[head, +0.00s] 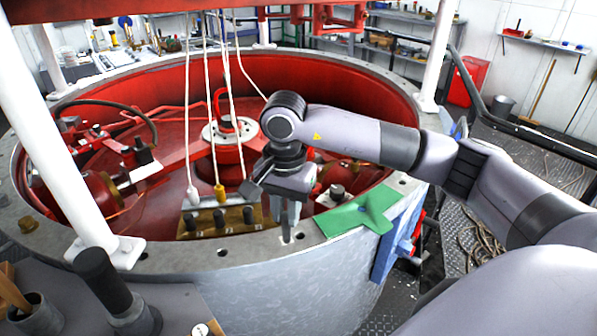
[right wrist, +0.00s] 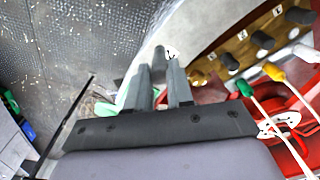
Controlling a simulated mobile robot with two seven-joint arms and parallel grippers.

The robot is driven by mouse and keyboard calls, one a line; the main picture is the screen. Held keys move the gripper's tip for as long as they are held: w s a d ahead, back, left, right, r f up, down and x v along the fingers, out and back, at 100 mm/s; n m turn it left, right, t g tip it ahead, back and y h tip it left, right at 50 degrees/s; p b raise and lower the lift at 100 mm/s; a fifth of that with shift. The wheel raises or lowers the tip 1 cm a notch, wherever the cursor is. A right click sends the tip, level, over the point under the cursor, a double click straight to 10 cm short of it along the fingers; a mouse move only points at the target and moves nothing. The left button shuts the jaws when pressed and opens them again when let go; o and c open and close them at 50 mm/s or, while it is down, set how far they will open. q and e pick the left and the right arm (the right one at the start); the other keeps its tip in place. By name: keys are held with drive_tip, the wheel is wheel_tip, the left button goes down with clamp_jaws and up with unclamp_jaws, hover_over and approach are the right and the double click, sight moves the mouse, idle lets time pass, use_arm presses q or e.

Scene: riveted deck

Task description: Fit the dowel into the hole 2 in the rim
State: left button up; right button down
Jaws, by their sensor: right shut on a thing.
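My right gripper (head: 287,222) points down over the near part of the grey rim (head: 183,256) of the big red-lined drum. It is shut on a slim grey dowel (right wrist: 158,56), which shows between and beyond its fingers in the right wrist view. The dowel's lower end is close to the rim's top; I cannot tell whether it touches or enters a hole. A small white label (right wrist: 171,53) lies beside the dowel's end, too small to read surely. Open dark holes show in the rim, one to the left of the gripper (head: 222,253). My left gripper is out of view.
A wooden block (head: 243,216) with several dark knobs and labels stands inside the rim, left of the gripper. A green sheet (head: 352,214) lies over the rim to the right. White cords (head: 190,130) hang into the drum. A white post (head: 65,150) stands at the left.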

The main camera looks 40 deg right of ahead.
drive_tip(key=w+d+r+m+p, duration=0.25)
drive_tip(key=d+m, duration=0.25)
drive_tip(key=m, duration=0.6)
drive_tip(key=shift+s+a+f+b, duration=0.15)
drive_tip(key=shift+f+b, duration=0.65)
drive_tip(key=shift+f, duration=0.35)
drive_tip(key=shift+s+a+f+b, duration=0.1)
drive_tip(key=shift+f+b, duration=0.65)
drive_tip(key=shift+f, duration=0.35)
drive_tip(key=shift+f+b, duration=1.4)
drive_tip(key=shift+f, duration=0.4)
drive_tip(key=c, duration=0.9)
unclamp_jaws()
drive_tip(key=shift+r, duration=0.1)
wheel_tip(320, 180, up, 7)
drive_tip(key=shift+r, duration=0.1)
